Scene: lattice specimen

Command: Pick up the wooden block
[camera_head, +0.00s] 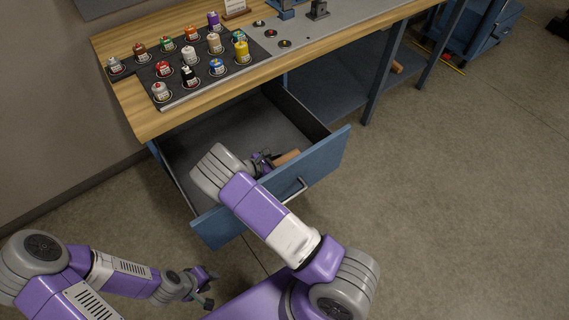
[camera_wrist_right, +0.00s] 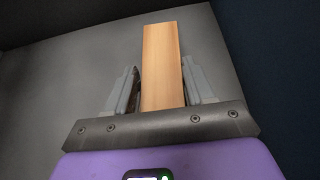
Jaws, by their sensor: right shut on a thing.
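The wooden block (camera_wrist_right: 162,60) is a plain light-brown bar between the two fingers of my right gripper (camera_wrist_right: 160,88) in the right wrist view. The fingers are shut on its sides. In the head view the block (camera_head: 286,158) shows inside the open drawer (camera_head: 318,160), near its front panel, with my right gripper (camera_head: 262,160) at its left end. My right forearm hides part of the drawer. My left gripper (camera_head: 205,286) is low over the floor, outside the drawer, with its fingers apart and nothing between them.
The wooden-topped workbench (camera_head: 150,122) stands above the drawer, with a dark mat (camera_head: 180,84) of several small coloured bottles. The drawer's walls and front handle (camera_head: 292,190) are close around my right arm. The floor (camera_head: 460,220) at the right is clear.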

